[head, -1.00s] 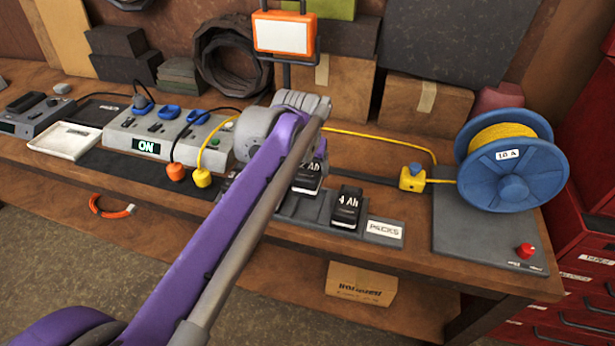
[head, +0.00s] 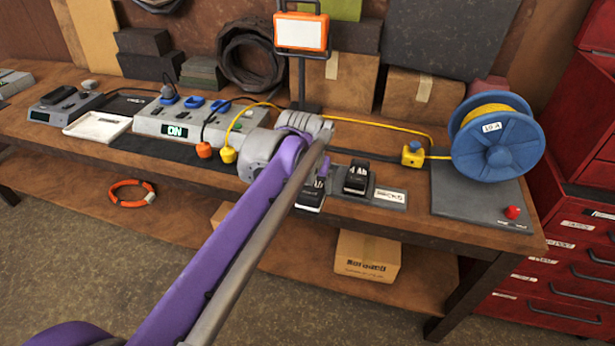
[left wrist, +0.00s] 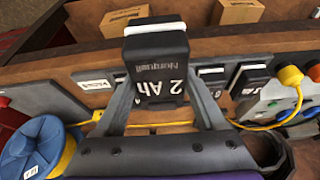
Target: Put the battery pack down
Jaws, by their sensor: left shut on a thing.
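My left gripper (left wrist: 155,85) is shut on a black battery pack (left wrist: 160,70) marked 2 Ah, with one finger on each side. In the left wrist view more dark packs (left wrist: 250,80) show to the right. I cannot tell whether the held pack touches anything. My right gripper is not in view.
A blue cable reel (head: 497,145) stands at right. A work light (head: 301,32) rises behind. A cardboard box (head: 367,256) sits on the lower shelf.

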